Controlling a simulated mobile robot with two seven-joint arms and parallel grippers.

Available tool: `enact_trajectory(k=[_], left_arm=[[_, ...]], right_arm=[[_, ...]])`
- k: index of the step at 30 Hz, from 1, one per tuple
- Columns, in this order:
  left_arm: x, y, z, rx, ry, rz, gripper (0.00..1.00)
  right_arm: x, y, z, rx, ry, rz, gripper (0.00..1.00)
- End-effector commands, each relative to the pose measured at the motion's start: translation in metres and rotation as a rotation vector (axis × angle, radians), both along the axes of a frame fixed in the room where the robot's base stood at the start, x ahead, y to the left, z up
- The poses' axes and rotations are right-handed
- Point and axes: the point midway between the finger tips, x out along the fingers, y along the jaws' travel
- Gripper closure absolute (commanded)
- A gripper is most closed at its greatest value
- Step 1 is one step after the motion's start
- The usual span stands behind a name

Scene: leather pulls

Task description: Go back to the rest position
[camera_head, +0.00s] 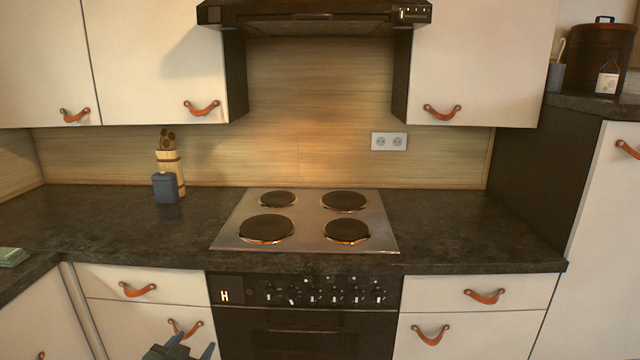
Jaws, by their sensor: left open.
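My left gripper (190,348) shows at the bottom edge of the head view, in front of the lower drawers left of the oven. Its two blue-grey fingertips are spread apart with nothing between them, so it is open and empty. The rest of the left arm is below the picture. A leather pull (185,328) on the lower left drawer shows just above and behind the gripper; I cannot tell how far apart they are. My right gripper is not in the view.
A dark counter (120,225) holds a cooktop (308,243) with an oven (305,318) below. A blue container (165,187) and a wooden utensil holder (172,160) stand on the left. White cabinets with leather pulls and a range hood (315,15) hang above. The right counter is clear.

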Motion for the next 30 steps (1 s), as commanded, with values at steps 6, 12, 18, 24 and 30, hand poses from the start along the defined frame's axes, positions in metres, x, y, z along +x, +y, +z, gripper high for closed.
enact_trajectory(k=[6,12,18,24,30], left_arm=[[-0.136,-0.067,-0.081,-0.106,0.182,-0.084,0.45],[-0.235,-0.106,-0.101,-0.202,0.305,-0.111,0.45],[-0.276,-0.119,-0.102,-0.245,0.355,-0.114,0.45],[-0.277,-0.120,-0.102,-0.247,0.358,-0.114,0.45],[-0.277,-0.120,-0.102,-0.247,0.358,-0.114,0.45]], right_arm=[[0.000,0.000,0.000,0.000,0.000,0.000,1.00],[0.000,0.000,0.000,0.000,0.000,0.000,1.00],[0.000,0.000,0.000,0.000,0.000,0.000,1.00],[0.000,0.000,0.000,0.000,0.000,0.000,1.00],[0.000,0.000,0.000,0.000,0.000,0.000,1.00]])
